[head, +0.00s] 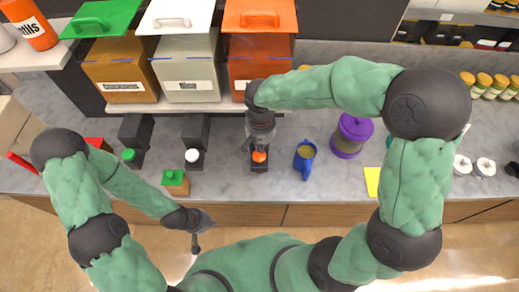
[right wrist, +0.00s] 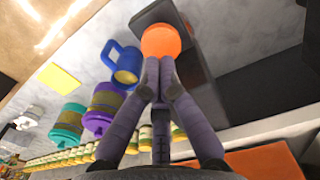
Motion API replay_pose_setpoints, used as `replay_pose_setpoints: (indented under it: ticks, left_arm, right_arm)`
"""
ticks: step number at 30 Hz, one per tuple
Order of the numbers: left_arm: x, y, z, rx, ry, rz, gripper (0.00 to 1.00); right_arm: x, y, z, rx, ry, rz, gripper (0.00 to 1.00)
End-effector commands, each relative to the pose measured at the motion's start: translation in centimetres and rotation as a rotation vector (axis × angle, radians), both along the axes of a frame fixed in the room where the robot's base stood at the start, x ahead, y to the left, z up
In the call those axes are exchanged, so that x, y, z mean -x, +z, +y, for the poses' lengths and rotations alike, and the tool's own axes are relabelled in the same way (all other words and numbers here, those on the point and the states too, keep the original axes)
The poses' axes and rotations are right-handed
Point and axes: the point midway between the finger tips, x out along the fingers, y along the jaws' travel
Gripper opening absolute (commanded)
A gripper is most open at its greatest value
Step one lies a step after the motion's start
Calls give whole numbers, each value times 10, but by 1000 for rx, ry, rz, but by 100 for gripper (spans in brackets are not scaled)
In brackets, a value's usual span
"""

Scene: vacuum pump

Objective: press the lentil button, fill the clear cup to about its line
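An orange round button (head: 259,157) sits on a dark base at the counter's front, below the orange-lidded dispenser (head: 260,62). My right gripper (head: 259,146) is over that button. In the right wrist view its fingers (right wrist: 158,65) are closed together, with the tips at the orange button (right wrist: 160,40); whether they touch it I cannot tell. My left gripper (head: 202,225) hangs in front of the counter edge, away from the objects; its fingers are too small to read. I cannot make out a clear cup; the right arm hides part of the counter.
Green-lidded (head: 120,70) and white-lidded (head: 188,68) dispensers stand left, with a green button (head: 128,155) and white button (head: 192,156) in front. A blue mug (head: 305,158) and purple-lidded jar (head: 351,136) stand right of the orange button. A small green-topped box (head: 175,182) is near the edge.

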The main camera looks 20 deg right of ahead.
Motion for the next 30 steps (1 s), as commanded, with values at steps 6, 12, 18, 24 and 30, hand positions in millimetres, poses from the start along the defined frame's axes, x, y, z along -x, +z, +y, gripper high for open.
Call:
replay_pose_setpoints:
  ticks: [6,12,18,24,30]
  left_arm:
    - [0,-5,0,0,0,1,0]
    - [0,-6,0,0,0,0,0]
    - [0,-7,0,0,0,0,0]
    - [0,-7,0,0,0,0,0]
    - [0,-7,0,0,0,0,0]
  right_arm:
    - [-2,49,1,-2,0,-10,0]
    - [-2,82,1,-2,1,-9,0]
    - [-1,98,1,-2,0,-7,0]
    - [-1,100,1,-2,0,-6,0]
    - [-1,100,0,-1,0,-7,0]
